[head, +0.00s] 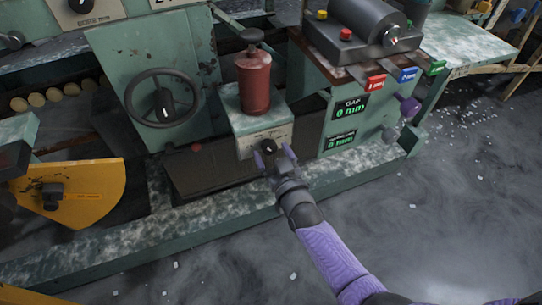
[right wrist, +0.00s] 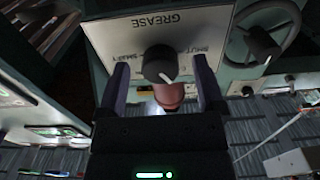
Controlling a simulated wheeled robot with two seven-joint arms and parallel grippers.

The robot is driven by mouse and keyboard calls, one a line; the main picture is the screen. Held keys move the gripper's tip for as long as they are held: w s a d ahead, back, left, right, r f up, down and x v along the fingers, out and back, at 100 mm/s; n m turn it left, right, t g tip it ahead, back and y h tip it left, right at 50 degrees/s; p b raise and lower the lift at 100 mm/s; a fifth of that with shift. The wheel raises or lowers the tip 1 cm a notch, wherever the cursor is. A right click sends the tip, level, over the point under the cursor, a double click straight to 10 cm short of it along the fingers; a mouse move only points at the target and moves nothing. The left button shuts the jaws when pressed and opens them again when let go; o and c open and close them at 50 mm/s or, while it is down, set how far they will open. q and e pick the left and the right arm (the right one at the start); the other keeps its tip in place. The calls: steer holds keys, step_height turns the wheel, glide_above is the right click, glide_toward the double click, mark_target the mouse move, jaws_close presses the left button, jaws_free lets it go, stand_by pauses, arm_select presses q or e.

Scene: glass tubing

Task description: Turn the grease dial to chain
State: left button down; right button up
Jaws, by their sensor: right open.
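The grease dial (head: 268,146) is a dark round knob on a pale plate below a red canister. In the right wrist view the dial (right wrist: 158,62) sits on the plate lettered GREASE, which appears upside down. Its white pointer mark aims down and slightly right in that picture. Small labels flank the knob; they are too small to read surely. My right gripper (head: 273,155) is open in front of the dial. In the right wrist view its fingers (right wrist: 161,62) stand on either side of the knob, with gaps on both sides. My left gripper is not in view.
The red canister (head: 254,82) stands above the plate. A handwheel (head: 162,109) is to the left, and a yellow guard (head: 95,190) is further left. Red, blue and green tags (head: 407,74) and a purple knob (head: 409,106) are to the right. The floor in front is open.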

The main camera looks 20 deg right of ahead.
steer(key=shift+w, duration=0.1)
steer(key=shift+c, duration=1)
steer(key=c, duration=0.7)
jaws_close()
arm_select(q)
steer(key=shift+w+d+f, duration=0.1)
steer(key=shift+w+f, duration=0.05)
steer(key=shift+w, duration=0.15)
